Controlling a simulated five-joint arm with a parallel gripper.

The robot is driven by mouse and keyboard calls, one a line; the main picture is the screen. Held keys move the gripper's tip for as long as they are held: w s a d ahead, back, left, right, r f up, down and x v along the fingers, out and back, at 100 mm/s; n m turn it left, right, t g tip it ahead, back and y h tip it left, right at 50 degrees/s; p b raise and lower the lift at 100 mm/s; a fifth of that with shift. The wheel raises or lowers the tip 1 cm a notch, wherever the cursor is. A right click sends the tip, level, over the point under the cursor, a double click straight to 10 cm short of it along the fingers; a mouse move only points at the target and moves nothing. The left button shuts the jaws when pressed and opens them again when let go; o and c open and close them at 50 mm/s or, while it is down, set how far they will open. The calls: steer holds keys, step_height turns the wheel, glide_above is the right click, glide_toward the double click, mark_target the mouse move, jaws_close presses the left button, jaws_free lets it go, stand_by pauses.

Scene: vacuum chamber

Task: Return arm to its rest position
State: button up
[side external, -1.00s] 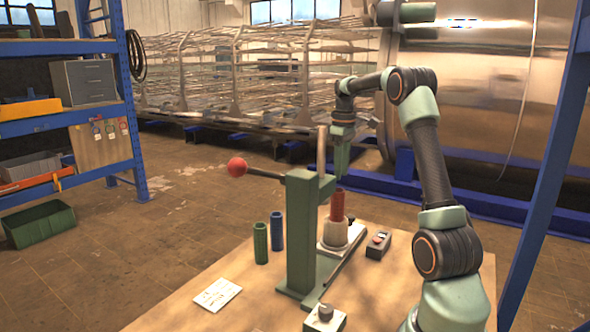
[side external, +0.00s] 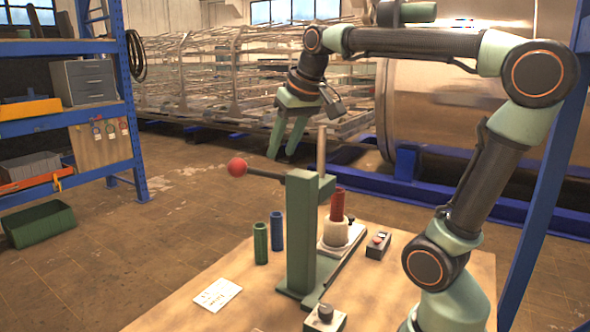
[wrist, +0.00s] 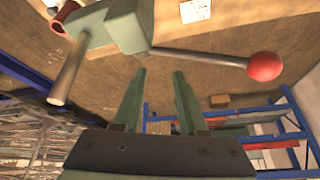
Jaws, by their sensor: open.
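My gripper (side external: 286,150) is open and empty, raised in the air above and behind the green press (side external: 303,230) in the side view. In the wrist view its two green fingers (wrist: 160,75) stand apart with nothing between them. The press has a lever with a red ball knob (side external: 237,167), which also shows in the wrist view (wrist: 265,66). A red cylinder (side external: 338,206) stands upright in a white holder (side external: 336,233) at the press. My arm is bent over the right side of the table.
A green cylinder (side external: 260,243) and a blue cylinder (side external: 277,231) stand left of the press. A white card (side external: 217,294), a switch box (side external: 378,245) and a knob box (side external: 324,318) lie on the wooden table (side external: 230,318). A blue shelf (side external: 65,122) stands at left.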

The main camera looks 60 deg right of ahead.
steer(key=s+a+t, duration=0.2)
steer(key=s+a, duration=0.1)
steer(key=a, duration=0.4)
steer(key=s+a+f+n+g+y, duration=0.1)
steer(key=s+a+f+n, duration=0.2)
steer(key=f, duration=0.8)
steer(key=shift+s+a+n+g, duration=0.2)
steer(key=shift+s+n+g, duration=0.15)
steer(key=shift+n, duration=0.25)
